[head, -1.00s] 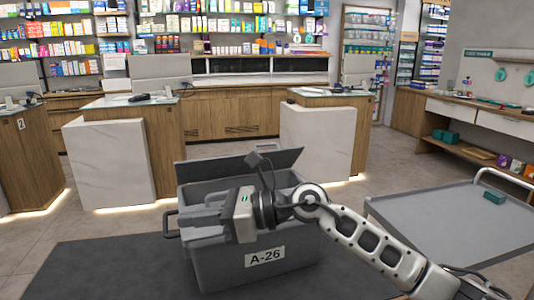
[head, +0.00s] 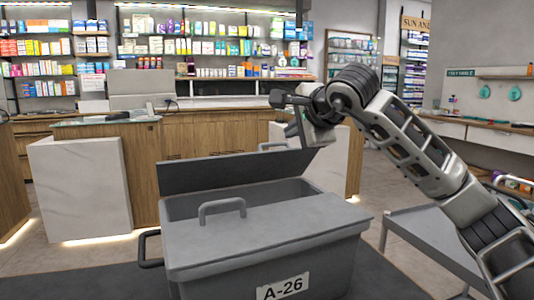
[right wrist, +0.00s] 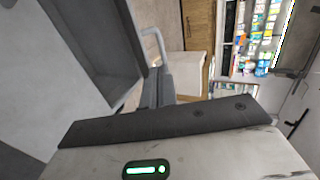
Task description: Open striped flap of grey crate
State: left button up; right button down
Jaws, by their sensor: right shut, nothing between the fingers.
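The grey crate (head: 225,270), labelled A-26, stands on a dark surface in front of me. Its far flap (head: 232,171) stands up, tilted back, with a plain dark face toward me; I see no stripes on it. The near flap (head: 270,235) lies flat over the near part, with a grey loop handle (head: 222,206) at its edge. Between the flaps the crate is open. My right gripper (head: 292,129) is shut and empty, raised above the far right of the crate. Its fingers (right wrist: 156,84) also show in the right wrist view. My left gripper is not in view.
A side handle (head: 148,249) sticks out at the crate's left. A grey cart (head: 418,228) stands to the right. Marble-fronted counters (head: 84,188) and stocked shelves are behind. The space above the crate is clear on the left.

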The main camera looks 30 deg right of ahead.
aim_at(276, 157)
jog(key=x, duration=0.8)
jog(key=shift+w+d+p, duration=0.1)
jog(key=shift+p, duration=0.25)
jog(key=shift+w+f, duration=0.2)
jog(key=shift+w, duration=0.2)
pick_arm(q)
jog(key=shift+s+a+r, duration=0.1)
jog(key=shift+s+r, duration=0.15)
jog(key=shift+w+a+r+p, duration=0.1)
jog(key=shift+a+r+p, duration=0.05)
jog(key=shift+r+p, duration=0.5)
pick_arm(e)
jog(key=shift+w+d+r, duration=0.15)
jog(key=shift+w+r, duration=0.05)
jog(key=shift+w, duration=0.05)
jog(key=shift+g, duration=0.3)
pick_arm(q)
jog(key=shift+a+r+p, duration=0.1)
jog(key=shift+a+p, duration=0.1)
jog(key=shift+p, duration=0.45)
pick_arm(e)
jog(key=shift+w+r, duration=0.15)
jog(key=shift+w, duration=0.05)
